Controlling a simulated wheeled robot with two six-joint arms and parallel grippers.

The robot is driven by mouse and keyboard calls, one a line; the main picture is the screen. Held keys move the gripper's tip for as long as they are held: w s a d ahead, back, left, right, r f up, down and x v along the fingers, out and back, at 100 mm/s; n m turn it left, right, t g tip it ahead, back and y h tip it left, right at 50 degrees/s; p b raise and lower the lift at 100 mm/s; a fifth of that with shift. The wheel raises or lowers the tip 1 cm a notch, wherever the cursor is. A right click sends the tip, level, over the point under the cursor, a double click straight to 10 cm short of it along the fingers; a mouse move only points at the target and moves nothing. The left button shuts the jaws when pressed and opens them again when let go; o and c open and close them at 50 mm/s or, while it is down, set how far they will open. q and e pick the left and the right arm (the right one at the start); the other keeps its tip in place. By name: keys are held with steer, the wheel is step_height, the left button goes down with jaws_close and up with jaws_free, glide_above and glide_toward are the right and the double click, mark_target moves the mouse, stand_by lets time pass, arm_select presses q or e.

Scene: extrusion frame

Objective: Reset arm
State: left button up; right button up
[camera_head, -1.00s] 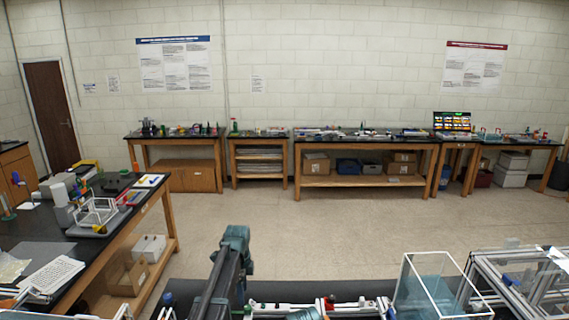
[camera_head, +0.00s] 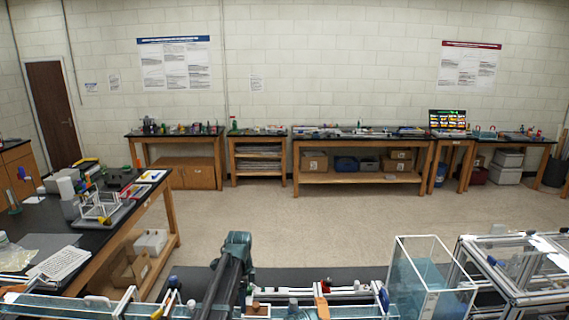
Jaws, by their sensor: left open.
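My left arm (camera_head: 232,270) rises from the bottom edge, left of centre, with a dark link and a teal joint at its top. Its gripper is low in the picture and hard to make out against the clutter; its jaws are open. I see nothing held. My right gripper is not in view.
A clear open-topped box (camera_head: 425,280) and an aluminium extrusion frame (camera_head: 515,275) stand at the lower right. Rails with small parts line the bottom edge. A black side table (camera_head: 40,220) is at left. The floor (camera_head: 300,230) beyond is clear.

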arm_select(q)
steer(key=s+d+f+n+b, duration=0.2)
steer(key=s+f+n+b, duration=0.2)
steer(key=s+f+b, duration=0.3)
steer(key=s+d+f+n+b, duration=0.2)
steer(key=s+f+n+b, duration=0.3)
steer(key=s, duration=0.7)
steer(key=s+d+f+n+y+b, duration=0.1)
steer(key=s+d+f+n+b, duration=0.2)
steer(key=s+f+b, duration=0.6)
steer(key=shift+s+f+n, duration=0.35)
steer(key=shift+f+n, duration=0.1)
steer(key=shift+n, duration=0.25)
